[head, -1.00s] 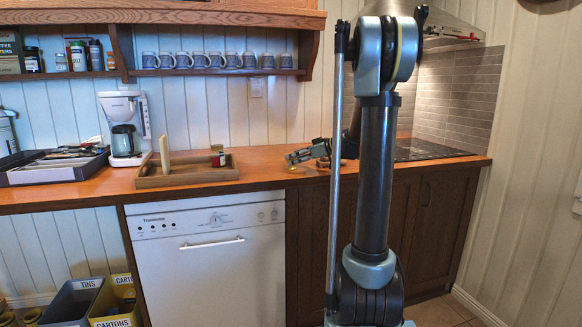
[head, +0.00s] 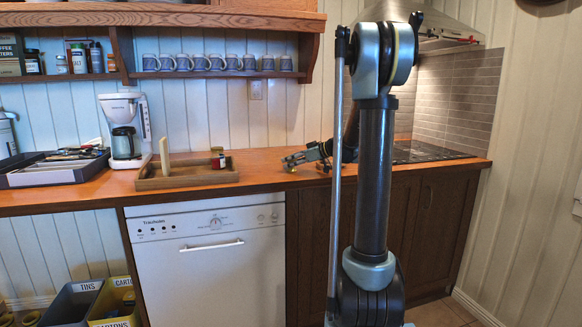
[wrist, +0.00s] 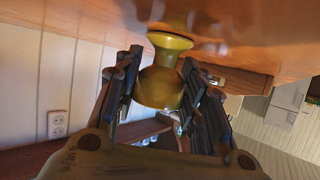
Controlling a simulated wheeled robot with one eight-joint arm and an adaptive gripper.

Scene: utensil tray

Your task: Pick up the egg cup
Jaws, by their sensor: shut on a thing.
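The egg cup is a small olive-yellow cup with a narrow waist. In the wrist view the egg cup (wrist: 160,85) sits between the two fingers of my gripper (wrist: 165,95), which are shut on it. In the head view my gripper (head: 291,163) is low over the wooden counter, left of the stove. There the egg cup (head: 291,170) is only a small yellow spot at the fingertips, mostly hidden. I cannot tell whether it touches the counter.
A wooden tray (head: 188,181) with an upright board and a small jar stands to the left on the counter (head: 262,166). Further left are a coffee maker (head: 125,130) and a grey utensil tray (head: 55,176). The counter between wooden tray and gripper is clear.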

